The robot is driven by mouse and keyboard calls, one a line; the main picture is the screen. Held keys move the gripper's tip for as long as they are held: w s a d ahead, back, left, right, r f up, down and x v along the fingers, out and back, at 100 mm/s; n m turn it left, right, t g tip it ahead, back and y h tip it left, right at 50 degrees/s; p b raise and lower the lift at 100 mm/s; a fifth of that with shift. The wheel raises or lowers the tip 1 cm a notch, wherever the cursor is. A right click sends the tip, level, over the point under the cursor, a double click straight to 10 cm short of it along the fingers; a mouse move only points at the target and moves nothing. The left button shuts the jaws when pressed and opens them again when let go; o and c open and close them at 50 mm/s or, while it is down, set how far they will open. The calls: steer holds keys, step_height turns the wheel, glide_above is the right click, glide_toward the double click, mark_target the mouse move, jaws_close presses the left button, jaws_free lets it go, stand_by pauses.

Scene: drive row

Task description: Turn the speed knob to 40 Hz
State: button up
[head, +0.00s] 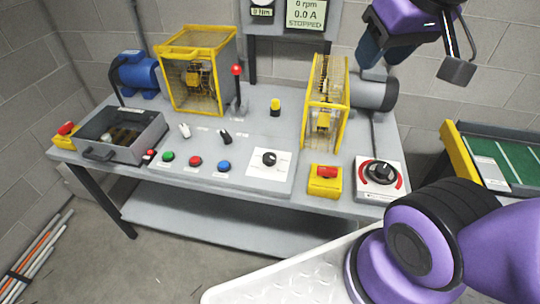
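Two black knobs show on the grey bench. One knob (269,158) sits on a white scale plate on the front panel; its markings are too small to read. A larger knob (379,171) sits on a white plate with a red arc at the bench's right end; its setting is not legible. A display (306,15) at the top reads 0 rpm, 0.0 A and STOPPED. My gripper (440,60) is at the upper right, raised above and apart from both knobs. Its fingers are only partly clear, and whether they are open is not clear.
A red button on a yellow box (325,180) stands between the knobs. Green (167,156), red (195,161) and blue (224,165) buttons line the front. A red-topped lever (237,90) and yellow-framed guards (326,105) rise behind. A green-topped table (505,155) stands right.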

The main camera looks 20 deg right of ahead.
steer(key=o, duration=0.5)
steer(key=shift+m+g, duration=0.6)
steer(key=shift+g, duration=0.1)
steer(key=w+f, duration=0.1)
steer(key=w, duration=0.2)
steer(key=w+f, duration=0.1)
steer(key=w, duration=0.2)
steer(key=w+a+f, duration=0.1)
steer(key=w, duration=0.2)
steer(key=shift+a+f, duration=0.1)
steer(key=shift+f, duration=0.05)
steer(key=m+g, duration=0.4)
steer(key=m, duration=0.1)
glide_above(270, 156)
step_height(270, 156, down, 30)
steer(key=r, duration=0.1)
step_height(270, 156, down, 12)
steer(key=shift+w, duration=0.1)
steer(key=c, duration=0.9)
